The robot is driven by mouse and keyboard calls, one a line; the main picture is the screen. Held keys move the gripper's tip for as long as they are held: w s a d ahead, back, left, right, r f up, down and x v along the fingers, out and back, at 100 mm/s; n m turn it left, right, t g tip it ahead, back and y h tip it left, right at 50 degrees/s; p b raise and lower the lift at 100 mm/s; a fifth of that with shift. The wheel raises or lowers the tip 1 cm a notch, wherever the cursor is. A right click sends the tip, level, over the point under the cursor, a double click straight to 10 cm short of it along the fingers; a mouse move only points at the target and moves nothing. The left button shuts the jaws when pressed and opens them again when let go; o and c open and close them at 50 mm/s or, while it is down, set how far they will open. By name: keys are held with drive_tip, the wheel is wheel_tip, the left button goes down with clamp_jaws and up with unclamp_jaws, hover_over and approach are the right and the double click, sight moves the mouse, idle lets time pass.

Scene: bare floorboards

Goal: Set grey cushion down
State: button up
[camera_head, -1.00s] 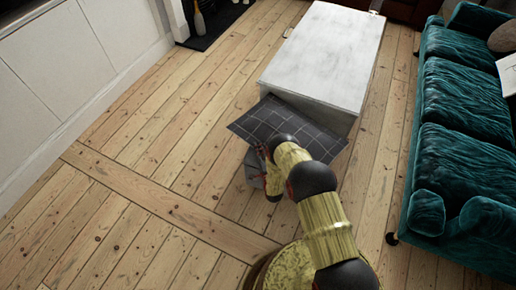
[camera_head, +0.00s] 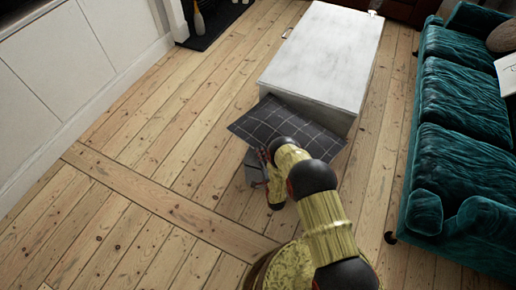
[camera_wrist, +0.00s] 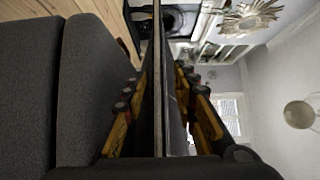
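The grey cushion (camera_head: 282,125) is dark with a light grid pattern. In the head view it shows as a flat, tilted panel overlapping the near end of the white table. My gripper (camera_head: 258,163) is at its lower left edge, partly hidden by my arm. In the wrist view, my gripper's fingers (camera_wrist: 162,75) stand on both sides of a thin upright edge that seems to be the cushion (camera_wrist: 158,100). The cushion's underside and any contact with the table or floor are hidden.
A low white table (camera_head: 322,55) stands just beyond the cushion. A teal sofa (camera_head: 462,130) runs along the right. White cabinets (camera_head: 70,70) line the left wall. Bare floorboards (camera_head: 150,165) are clear on the left and in front.

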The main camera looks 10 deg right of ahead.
drive_tip(key=s+p, duration=0.2)
drive_tip(key=s, duration=0.5)
drive_tip(key=shift+s+d, duration=0.4)
